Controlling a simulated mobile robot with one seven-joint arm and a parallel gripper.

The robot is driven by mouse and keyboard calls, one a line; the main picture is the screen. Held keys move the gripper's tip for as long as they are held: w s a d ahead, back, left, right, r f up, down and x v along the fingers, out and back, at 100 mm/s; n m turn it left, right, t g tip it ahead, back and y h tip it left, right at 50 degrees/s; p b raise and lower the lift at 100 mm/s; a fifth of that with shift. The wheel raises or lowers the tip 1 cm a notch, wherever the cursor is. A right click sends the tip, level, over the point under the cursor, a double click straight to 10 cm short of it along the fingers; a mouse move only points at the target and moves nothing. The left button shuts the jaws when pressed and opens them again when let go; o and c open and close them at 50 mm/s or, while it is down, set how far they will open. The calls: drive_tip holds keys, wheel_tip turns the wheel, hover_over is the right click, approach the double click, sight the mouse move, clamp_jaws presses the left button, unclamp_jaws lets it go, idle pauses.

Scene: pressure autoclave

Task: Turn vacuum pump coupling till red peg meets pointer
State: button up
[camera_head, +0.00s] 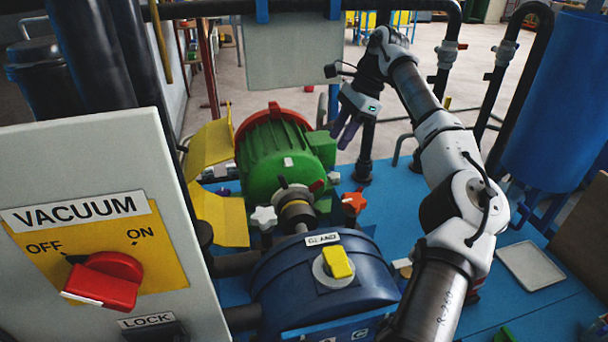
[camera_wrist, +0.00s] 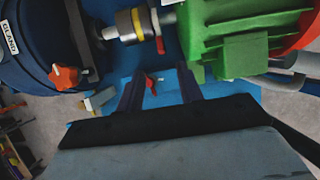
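The coupling (camera_head: 297,213) is a short metal shaft piece with dark and yellowish bands between the green motor (camera_head: 270,160) and the blue pump (camera_head: 320,275). It also shows in the wrist view (camera_wrist: 126,27), at the top, with a yellow band. A red peg (camera_head: 317,186) sticks out from it toward the right; it shows in the wrist view (camera_wrist: 160,45). A dark stub stands at the coupling's upper left; I cannot tell if it is the pointer. My gripper (camera_head: 341,138) is open and empty, above and to the right of the coupling, apart from it.
A white star knob (camera_head: 264,217) and an orange star knob (camera_head: 355,202) flank the coupling. Yellow guard plates (camera_head: 220,215) stand open at the left. A red VACUUM switch (camera_head: 106,281) is on the grey panel. A blue tank (camera_head: 556,95) stands right.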

sight(321, 179)
drive_tip(key=x, duration=0.9)
drive_tip(key=d+x, duration=0.1)
drive_tip(key=x, duration=0.3)
drive_tip(key=shift+f, duration=0.35)
drive_tip(key=shift+w, duration=0.1)
clamp_jaws()
